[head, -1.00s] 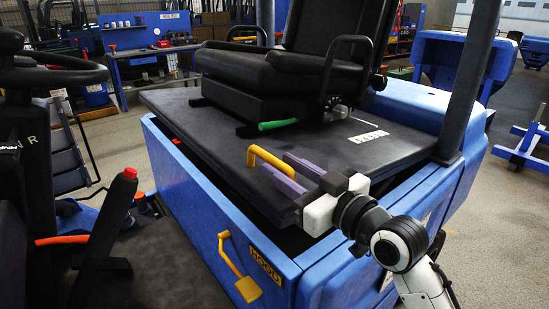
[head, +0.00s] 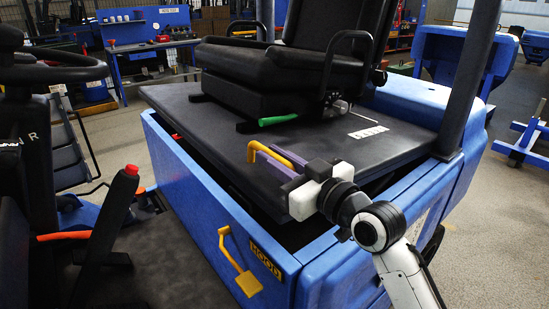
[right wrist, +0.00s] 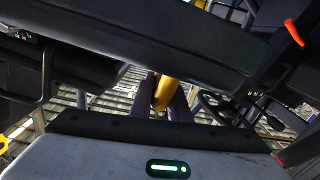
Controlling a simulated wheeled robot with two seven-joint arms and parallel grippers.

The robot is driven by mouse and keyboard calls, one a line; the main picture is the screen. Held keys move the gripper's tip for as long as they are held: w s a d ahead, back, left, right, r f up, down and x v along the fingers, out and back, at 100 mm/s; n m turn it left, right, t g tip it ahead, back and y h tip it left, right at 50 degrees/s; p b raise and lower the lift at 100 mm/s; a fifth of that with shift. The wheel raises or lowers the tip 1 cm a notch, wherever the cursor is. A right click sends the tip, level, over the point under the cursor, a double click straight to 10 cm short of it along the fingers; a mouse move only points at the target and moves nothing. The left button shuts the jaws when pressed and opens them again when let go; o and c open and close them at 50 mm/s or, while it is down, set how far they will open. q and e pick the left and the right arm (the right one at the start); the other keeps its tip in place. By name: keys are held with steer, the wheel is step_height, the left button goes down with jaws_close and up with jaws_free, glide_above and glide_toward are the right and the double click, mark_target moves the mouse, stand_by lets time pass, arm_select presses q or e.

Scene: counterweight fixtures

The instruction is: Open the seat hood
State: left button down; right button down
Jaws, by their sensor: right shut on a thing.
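The seat hood (head: 205,135) is a dark flat panel carrying the black seat (head: 275,70). It sits slightly raised at its front, with a dark gap between it and the blue body (head: 195,180). A yellow handle (head: 272,150) stands on its top near the front edge. My right gripper (head: 274,163), with purple fingers, reaches in from the right and is shut on this handle. The right wrist view shows the handle (right wrist: 162,92) between the two fingers. A yellow latch lever (head: 240,268) hangs on the front blue panel beside the HOOD label (head: 266,263). My left gripper is not in view.
A steering wheel (head: 50,72) and a red-topped lever (head: 115,215) stand at the left. A green-gripped lever (head: 275,120) is beside the seat base. A dark post (head: 466,80) rises at the right. A blue workbench (head: 150,50) is behind.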

steer(key=w+d+r+m, duration=0.2)
steer(key=w+d+r, duration=0.1)
steer(key=r, duration=0.7)
steer(key=w+d+r+m, duration=0.1)
steer(key=w+d+r, duration=0.2)
steer(key=r, duration=0.8)
steer(key=w+d+r+m, duration=0.2)
steer(key=d+r, duration=0.5)
steer(key=r, duration=0.4)
steer(key=shift+w+m, duration=0.3)
steer(key=shift+w, duration=0.1)
steer(key=c, duration=1.7)
jaws_free()
steer(key=shift+d, duration=0.1)
steer(key=shift+s, duration=0.15)
steer(key=b+v, duration=0.3)
steer(key=v, duration=0.7)
steer(key=shift+s+d, duration=0.1)
